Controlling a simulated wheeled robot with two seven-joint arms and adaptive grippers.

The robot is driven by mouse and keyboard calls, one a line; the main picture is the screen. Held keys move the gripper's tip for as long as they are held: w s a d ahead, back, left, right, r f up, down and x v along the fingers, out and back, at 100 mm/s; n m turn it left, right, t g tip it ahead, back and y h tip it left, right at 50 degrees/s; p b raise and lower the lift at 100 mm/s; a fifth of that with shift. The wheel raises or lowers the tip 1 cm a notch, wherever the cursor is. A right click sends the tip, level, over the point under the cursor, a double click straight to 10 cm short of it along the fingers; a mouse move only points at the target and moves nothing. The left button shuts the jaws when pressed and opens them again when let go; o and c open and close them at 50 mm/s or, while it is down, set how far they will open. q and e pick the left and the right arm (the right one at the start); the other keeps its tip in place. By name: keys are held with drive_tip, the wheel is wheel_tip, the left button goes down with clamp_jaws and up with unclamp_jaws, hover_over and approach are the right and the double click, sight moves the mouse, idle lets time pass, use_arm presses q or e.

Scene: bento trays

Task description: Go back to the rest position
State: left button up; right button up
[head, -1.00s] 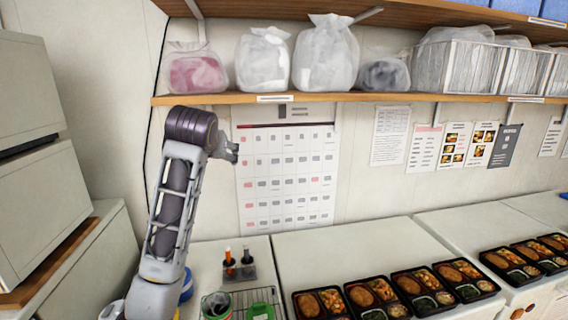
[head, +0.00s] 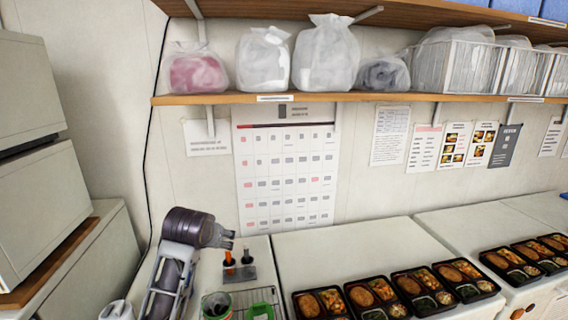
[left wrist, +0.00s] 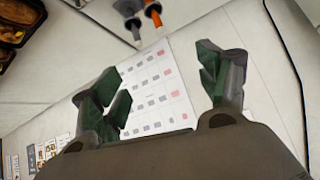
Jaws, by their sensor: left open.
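My left gripper (head: 228,239) is low at the left of the head view, in front of the wall and beside the small holder with bottles. In the left wrist view its two fingers (left wrist: 165,85) are spread wide with nothing between them. The wall calendar (left wrist: 158,88) shows behind the gap. My right gripper is not in view.
Several bento trays (head: 376,297) stand on the white counter (head: 350,245) at right. A green-and-white container (head: 217,305) and wire rack stand in front. A wooden shelf (head: 230,98) with bags runs above.

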use_arm(q)
drive_tip(key=s+a+f+g, duration=0.1)
drive_tip(key=s+f+g, duration=0.1)
drive_tip(key=s+f, duration=1.15)
drive_tip(key=s+a+f+m+g, duration=0.1)
drive_tip(key=s+f+g, duration=0.1)
drive_tip(key=s+f, duration=0.55)
drive_tip(key=s+f+g, duration=0.1)
drive_tip(key=s+f, duration=0.3)
drive_tip(key=s, duration=0.6)
wheel_tip(320, 180, down, 35)
drive_tip(key=s+g+b, duration=0.2)
drive_tip(key=s+a+f+b, duration=0.1)
drive_tip(key=s+a+f, duration=0.1)
drive_tip(key=s+f, duration=0.9)
drive_tip(key=s+a+f+g+b, duration=0.1)
drive_tip(key=s+a+f, duration=0.1)
drive_tip(key=s+f, duration=0.8)
drive_tip(key=shift+s+a+f+m+h, duration=0.15)
drive_tip(key=shift+s+f+m+h, duration=0.2)
drive_tip(key=shift+s, duration=0.45)
